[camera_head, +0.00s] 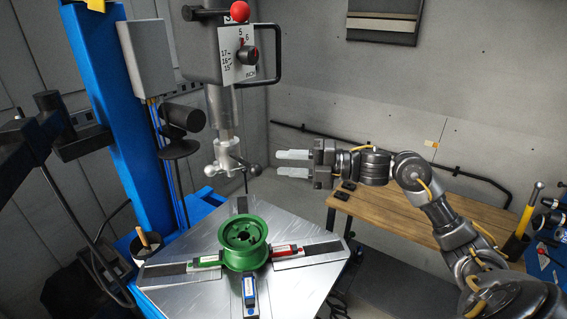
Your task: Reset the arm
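The tyre machine's arm head (245,52) hangs from the top, a grey block with a numbered dial, a black loop handle and a red ball knob (240,11). Its vertical shaft (222,110) ends in a metal mounting head (230,165) above the turntable (310,290). A green wheel rim (243,238) sits on the turntable among the clamp jaws. My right gripper (283,163) points left, with its two light fingers apart and nothing between them. It is to the right of the mounting head, apart from it in the picture. My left gripper is out of view.
The machine's blue column (125,110) stands at the left, with black linkage beside it. A wooden bench (395,215) lies behind my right arm. A yellow-handled tool (528,208) stands in a dark holder at the far right. Open floor shows between turntable and bench.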

